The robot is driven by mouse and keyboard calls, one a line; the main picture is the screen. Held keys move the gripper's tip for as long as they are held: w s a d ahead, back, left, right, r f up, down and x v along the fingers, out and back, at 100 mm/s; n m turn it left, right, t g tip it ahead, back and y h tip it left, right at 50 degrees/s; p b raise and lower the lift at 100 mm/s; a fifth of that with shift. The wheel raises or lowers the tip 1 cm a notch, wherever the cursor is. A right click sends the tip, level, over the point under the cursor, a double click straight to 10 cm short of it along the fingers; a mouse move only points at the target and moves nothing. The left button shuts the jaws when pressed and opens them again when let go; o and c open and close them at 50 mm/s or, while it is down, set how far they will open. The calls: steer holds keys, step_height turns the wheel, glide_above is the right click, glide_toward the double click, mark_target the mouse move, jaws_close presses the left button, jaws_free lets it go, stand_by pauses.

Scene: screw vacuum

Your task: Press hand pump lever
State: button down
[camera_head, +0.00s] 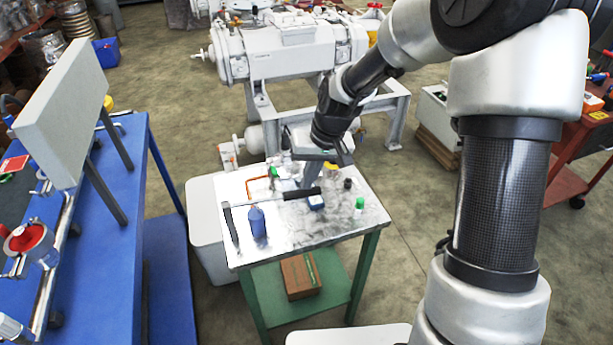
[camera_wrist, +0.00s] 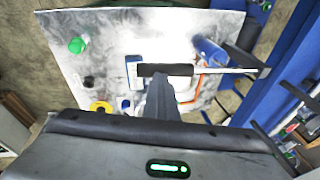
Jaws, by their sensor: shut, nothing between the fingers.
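The hand pump lever has a black grip (camera_head: 302,193) and a thin metal rod running left from it over the steel-topped table. In the wrist view the black grip (camera_wrist: 165,70) lies crosswise, and its rod (camera_wrist: 228,70) runs right. My gripper (camera_head: 308,184) is shut and empty, pointing down at the grip from behind. In the wrist view my gripper's closed fingers (camera_wrist: 160,84) end at the grip's near edge. I cannot tell whether they touch it. The pump body is not clearly seen.
The table (camera_head: 285,235) bears a blue bottle (camera_head: 257,222), a green-capped bottle (camera_head: 359,206), a small blue-and-white block (camera_head: 316,202) near the grip, and an orange pipe (camera_head: 255,187). A blue bench (camera_head: 110,200) stands left; a large pump machine (camera_head: 290,50) stands behind.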

steer(key=shift+s+f, duration=0.2)
steer(key=shift+f, duration=0.15)
steer(key=r+p, duration=0.2)
steer(key=w+r+p, duration=0.1)
steer(key=r, duration=0.2)
steer(key=shift+w+r+p, duration=0.1)
steer(key=shift+p, duration=0.25)
steer(key=d+v, duration=0.2)
steer(key=v, duration=0.7)
steer(key=shift+w, duration=0.2)
